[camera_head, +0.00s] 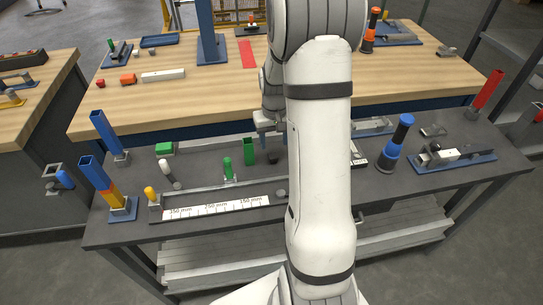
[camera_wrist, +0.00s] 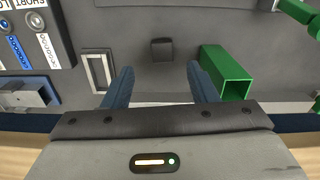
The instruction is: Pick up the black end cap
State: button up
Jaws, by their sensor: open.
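The black end cap (camera_wrist: 162,49) is a small dark square piece lying on the dark grey worktop (camera_wrist: 125,35). In the wrist view it lies beyond my fingertips, about centred between them. My gripper (camera_wrist: 161,76) is open with two blue fingers and nothing between them. In the head view my gripper (camera_head: 268,126) hangs above the worktop, and the small dark cap (camera_head: 272,158) shows just below it. The cap is apart from the fingers. My arm hides part of the worktop to the right of it.
A hollow green square tube (camera_wrist: 226,73) stands close to my right finger in the wrist view. A pale rectangular frame (camera_wrist: 99,71) lies by the left finger. A ruler strip (camera_head: 215,206) lies at the front. A blue and black stack (camera_head: 395,145) stands right of my arm.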

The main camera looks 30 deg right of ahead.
aim_at(272, 155)
notch_tip(272, 155, down, 6)
jog(key=shift+w+a+f+p, duration=0.1)
jog(key=shift+w+a+p, duration=0.05)
jog(key=shift+p, duration=0.55)
jog(key=c, duration=1)
